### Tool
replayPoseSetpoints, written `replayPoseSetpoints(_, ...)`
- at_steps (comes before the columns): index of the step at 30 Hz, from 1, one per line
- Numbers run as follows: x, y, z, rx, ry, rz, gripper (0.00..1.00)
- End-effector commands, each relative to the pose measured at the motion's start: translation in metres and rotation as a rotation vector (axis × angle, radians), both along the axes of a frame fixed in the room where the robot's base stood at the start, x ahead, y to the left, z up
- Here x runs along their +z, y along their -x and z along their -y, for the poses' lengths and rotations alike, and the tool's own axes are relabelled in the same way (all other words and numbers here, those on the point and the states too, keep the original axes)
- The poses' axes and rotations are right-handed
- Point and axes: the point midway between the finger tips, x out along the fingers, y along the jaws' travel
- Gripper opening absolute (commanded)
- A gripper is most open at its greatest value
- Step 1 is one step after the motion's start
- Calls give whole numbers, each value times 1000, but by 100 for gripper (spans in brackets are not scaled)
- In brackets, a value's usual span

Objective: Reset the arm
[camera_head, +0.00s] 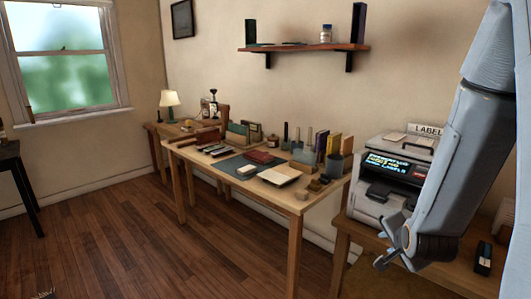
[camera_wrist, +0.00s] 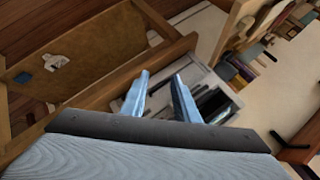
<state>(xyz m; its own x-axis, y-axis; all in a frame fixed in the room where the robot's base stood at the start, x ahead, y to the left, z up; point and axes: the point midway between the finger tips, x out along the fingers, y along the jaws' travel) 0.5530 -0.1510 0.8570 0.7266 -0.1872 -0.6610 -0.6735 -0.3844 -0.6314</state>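My arm (camera_head: 468,130) comes down across the right side of the head view and ends in my gripper (camera_head: 388,243). The gripper hangs in front of the label printer (camera_head: 385,205), near its lower front, and seems apart from it. In the wrist view my gripper (camera_wrist: 160,82) shows two blue-grey fingers with a clear gap between them. Nothing is held in that gap. A pale machine with dark slots (camera_wrist: 212,98), probably the printer, lies beyond the fingers.
A wooden worktable (camera_head: 215,165) holds books, a dark mat and small boxes. A wall shelf (camera_head: 305,47) hangs above it. The printer stands on a brown table (camera_head: 368,232), with a small black device (camera_head: 483,258) at right. The wooden floor (camera_head: 120,240) at left is mostly clear.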

Motion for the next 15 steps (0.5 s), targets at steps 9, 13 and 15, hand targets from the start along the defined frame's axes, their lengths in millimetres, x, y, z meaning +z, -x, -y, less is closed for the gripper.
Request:
replayPoseSetpoints(9, 0, 78, -93, 570, 242, -497, 28)
replayPoseSetpoints(13, 9, 122, -123, 823, 295, -658, 28)
replayPoseSetpoints(15, 15, 143, -135, 941, 311, -724, 28)
